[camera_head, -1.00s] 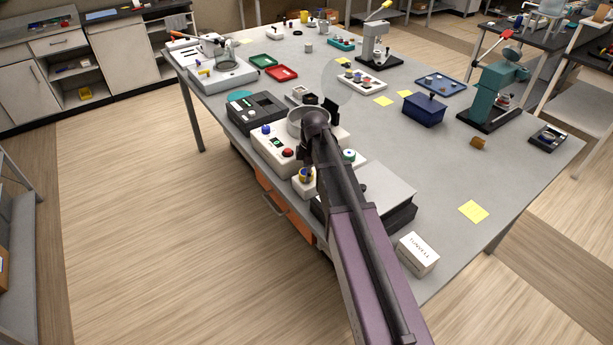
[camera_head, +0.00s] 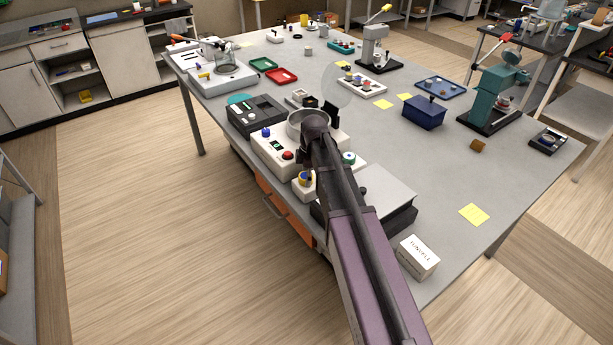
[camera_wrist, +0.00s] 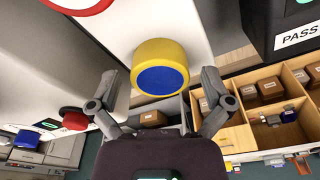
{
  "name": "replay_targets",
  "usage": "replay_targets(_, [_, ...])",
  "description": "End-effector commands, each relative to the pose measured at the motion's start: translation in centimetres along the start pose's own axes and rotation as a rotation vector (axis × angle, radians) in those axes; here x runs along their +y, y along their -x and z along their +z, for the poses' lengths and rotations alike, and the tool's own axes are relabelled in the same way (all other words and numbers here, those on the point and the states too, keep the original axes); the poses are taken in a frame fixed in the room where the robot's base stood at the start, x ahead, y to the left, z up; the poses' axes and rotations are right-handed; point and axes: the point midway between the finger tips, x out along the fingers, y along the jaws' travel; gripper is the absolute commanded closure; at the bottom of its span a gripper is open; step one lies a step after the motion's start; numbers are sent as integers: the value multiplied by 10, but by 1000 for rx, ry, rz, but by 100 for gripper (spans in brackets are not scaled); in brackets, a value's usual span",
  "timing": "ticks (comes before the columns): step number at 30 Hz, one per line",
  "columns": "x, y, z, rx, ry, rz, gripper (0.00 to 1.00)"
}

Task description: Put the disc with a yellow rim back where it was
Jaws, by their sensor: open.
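The disc with a yellow rim (camera_wrist: 160,67) has a blue face and shows in the upper middle of the wrist view, against a white fixture (camera_wrist: 185,18). In the head view the yellow-rimmed disc (camera_head: 304,179) is small and partly covered by my arm, at the front edge of the bench. My gripper (camera_wrist: 160,78) is open, with one finger on each side of the disc and visible gaps between. Whether the disc is fastened or only resting there, I cannot tell. In the head view the fingers are mostly hidden by my arm.
A white control box (camera_head: 268,150) with a red button (camera_head: 287,155) stands close to the left. An open compartmented drawer with brown boxes (camera_wrist: 268,88) lies below right in the wrist view. A black box marked PASS (camera_wrist: 298,36) is at the upper right. A white carton (camera_head: 418,256) stands nearer.

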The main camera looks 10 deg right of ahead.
Motion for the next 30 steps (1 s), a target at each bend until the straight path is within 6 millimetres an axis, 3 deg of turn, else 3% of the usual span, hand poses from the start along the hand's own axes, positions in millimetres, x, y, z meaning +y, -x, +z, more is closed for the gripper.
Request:
replay_targets(11, [0, 12, 0, 0, -1, 0, 0])
replay_targets(30, [0, 64, 0, 0, -1, 0, 0])
